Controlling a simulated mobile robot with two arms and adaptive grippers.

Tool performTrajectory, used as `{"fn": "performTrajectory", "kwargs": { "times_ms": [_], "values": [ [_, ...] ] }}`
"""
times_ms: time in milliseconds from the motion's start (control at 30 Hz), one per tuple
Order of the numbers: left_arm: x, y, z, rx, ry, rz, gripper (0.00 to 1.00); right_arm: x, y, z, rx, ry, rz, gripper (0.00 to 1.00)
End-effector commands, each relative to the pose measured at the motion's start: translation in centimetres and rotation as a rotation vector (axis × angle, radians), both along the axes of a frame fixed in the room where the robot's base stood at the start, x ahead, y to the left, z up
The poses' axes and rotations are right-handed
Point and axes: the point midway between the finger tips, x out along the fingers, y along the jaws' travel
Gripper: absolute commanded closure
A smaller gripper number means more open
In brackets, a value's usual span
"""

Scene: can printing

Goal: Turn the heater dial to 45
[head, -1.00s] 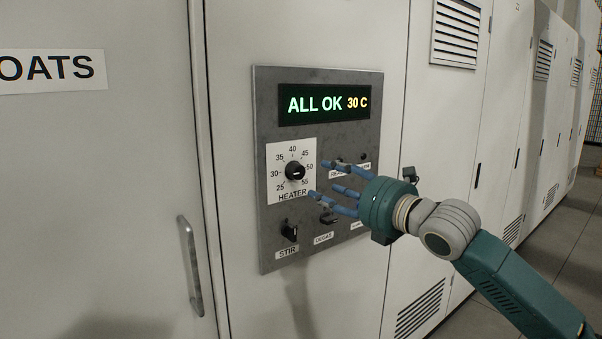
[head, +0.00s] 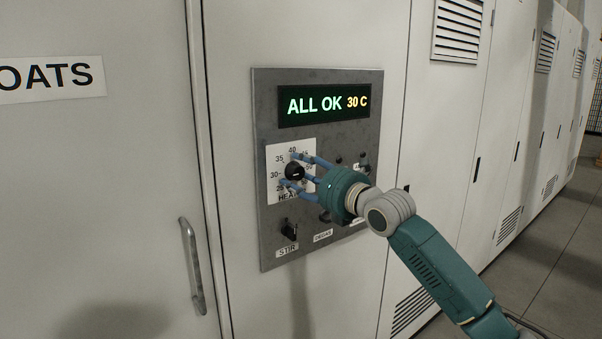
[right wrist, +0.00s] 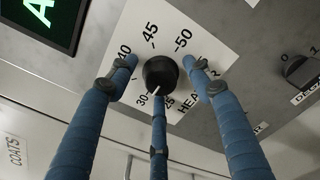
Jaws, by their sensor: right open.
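The heater dial (head: 294,171) is a round black knob on a white scale plate marked 25 to 55. In the right wrist view the dial (right wrist: 160,74) has a white pointer line directed near the 30 mark. My right gripper (head: 303,173) has its three blue fingers open around the dial, two on one side and one on the other. Contact with the knob cannot be told. The display (head: 324,105) above reads "ALL OK 30 C". My left gripper is not in view.
The grey control panel (head: 268,225) also carries a STIR switch (head: 289,230) below the dial and a DEGAS switch (right wrist: 300,70) to its right. A cabinet door handle (head: 191,265) stands out at the lower left. The floor at the right is clear.

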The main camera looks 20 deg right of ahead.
Motion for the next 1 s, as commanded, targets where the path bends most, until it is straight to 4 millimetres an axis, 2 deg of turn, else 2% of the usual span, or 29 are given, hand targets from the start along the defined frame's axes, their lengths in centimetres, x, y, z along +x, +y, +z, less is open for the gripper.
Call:
{"fn": "performTrajectory", "kwargs": {
  "times_ms": [67,200,300,667,1000],
  "values": [
    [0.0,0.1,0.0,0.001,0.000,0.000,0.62,0.0,0.0,0.0,0.000,0.000,0.000,0.50],
    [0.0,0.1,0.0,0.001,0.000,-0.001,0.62,0.0,0.0,0.0,0.000,0.000,0.000,0.77],
    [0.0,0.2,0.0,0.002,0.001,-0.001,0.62,0.0,-0.1,0.1,0.000,-0.001,0.000,0.95],
    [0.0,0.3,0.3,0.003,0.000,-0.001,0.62,0.0,-0.2,0.3,0.037,0.010,-0.002,0.95],
    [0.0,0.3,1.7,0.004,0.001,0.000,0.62,0.0,-0.3,0.5,0.246,0.084,-0.003,0.95]
  ]
}}
